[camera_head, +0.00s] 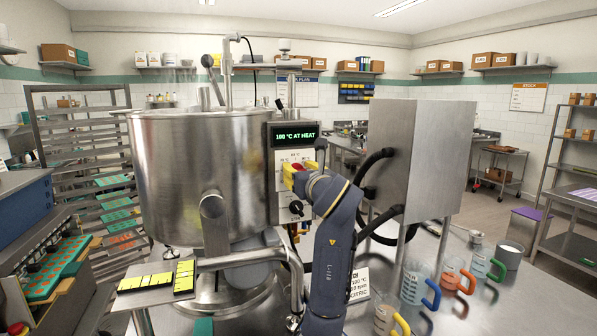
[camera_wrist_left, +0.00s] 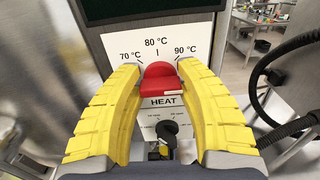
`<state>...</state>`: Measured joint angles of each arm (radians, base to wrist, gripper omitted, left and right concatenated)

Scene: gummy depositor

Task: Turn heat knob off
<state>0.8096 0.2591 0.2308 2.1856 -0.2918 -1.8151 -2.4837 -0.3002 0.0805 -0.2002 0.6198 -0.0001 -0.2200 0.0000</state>
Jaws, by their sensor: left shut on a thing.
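The red heat knob (camera_wrist_left: 160,78) sits on the white panel above the word HEAT, under a scale marked 70, 80 and 90 °C. In the wrist view the two yellow fingers of my left gripper (camera_wrist_left: 159,70) stand on either side of it, shut on it. I cannot tell clearly where the knob points. In the head view my left gripper (camera_head: 294,176) is at the control box, and its fingers and wrist hide most of the knob. A green display (camera_head: 295,135) above reads a temperature and AT HEAT. My right gripper is not in view.
A black knob (camera_wrist_left: 167,130) sits just below the heat knob. A large steel kettle (camera_head: 195,165) stands left of the panel. Steel plates (camera_head: 420,160) and black hoses stand to the right. Several jugs with coloured handles (camera_head: 450,280) and a printed card (camera_head: 357,285) are on the table.

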